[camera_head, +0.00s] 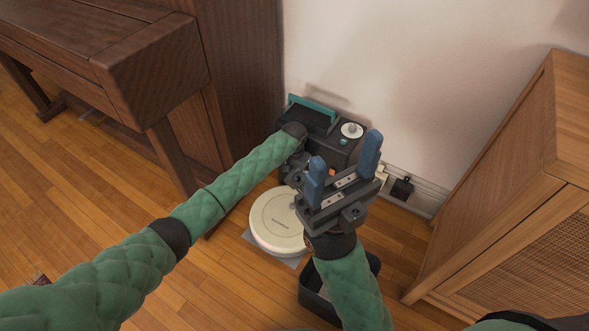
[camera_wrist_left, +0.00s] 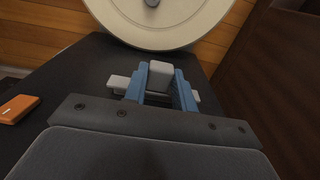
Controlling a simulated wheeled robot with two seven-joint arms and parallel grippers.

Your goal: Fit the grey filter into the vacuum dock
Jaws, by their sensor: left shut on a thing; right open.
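The vacuum dock (camera_head: 318,122) is a dark box against the wall with a teal handle or lid edge and a white round part on top. My left arm reaches to its front; the left gripper's fingers are hidden in the head view. In the left wrist view my left gripper (camera_wrist_left: 160,94) is shut on a light grey piece, seemingly the filter (camera_wrist_left: 160,70). Pale ends stick out on both sides of the blue fingers. A dark surface lies behind it; I cannot tell whether they touch. My right gripper (camera_head: 344,155) is open and empty, in front of the dock's right side.
A cream robot vacuum (camera_head: 277,222) sits on the floor before the dock. A black open bin (camera_head: 316,297) stands partly under my right arm. A wall socket with a black plug (camera_head: 402,188) is right of the dock. Wooden furniture (camera_head: 530,180) stands right, a piano-like piece (camera_head: 120,50) left.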

